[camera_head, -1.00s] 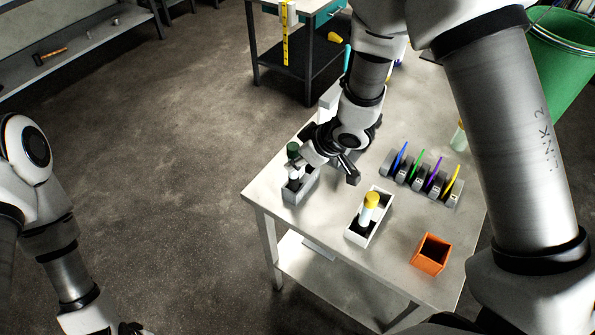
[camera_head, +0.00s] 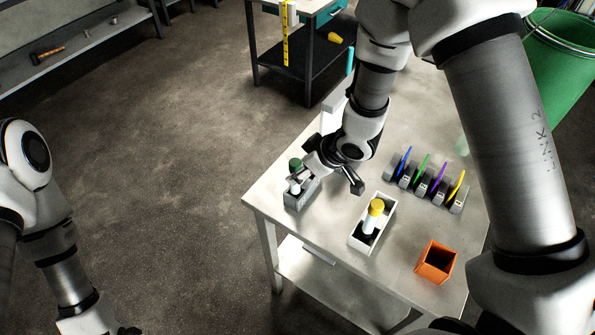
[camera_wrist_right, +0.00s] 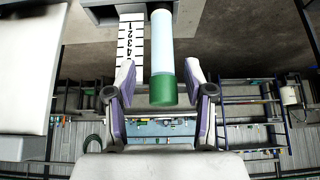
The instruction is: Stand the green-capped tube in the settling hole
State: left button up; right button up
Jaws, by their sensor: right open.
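The green-capped tube (camera_head: 295,164) is upright at the grey block (camera_head: 302,194) near the table's left corner. Its lower end meets the block, but the hole itself is hidden. In the right wrist view, the tube's pale body (camera_wrist_right: 161,45) and green cap (camera_wrist_right: 163,91) lie between the fingertips, with a gap on each side. My right gripper (camera_head: 302,176) is open around the tube at cap height. It also shows in the right wrist view (camera_wrist_right: 160,80). My left arm is at the left; only a dark sliver of its gripper (camera_head: 130,330) shows at the bottom edge.
A white tray (camera_head: 357,241) holds a yellow-capped tube (camera_head: 375,208). An orange open box (camera_head: 436,262) stands at the table's front right. A rack with several coloured pieces (camera_head: 430,182) stands behind. A numbered scale strip (camera_wrist_right: 130,45) is beside the tube in the wrist view.

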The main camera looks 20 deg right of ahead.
jog(key=v, duration=1)
jog(key=shift+f, duration=0.1)
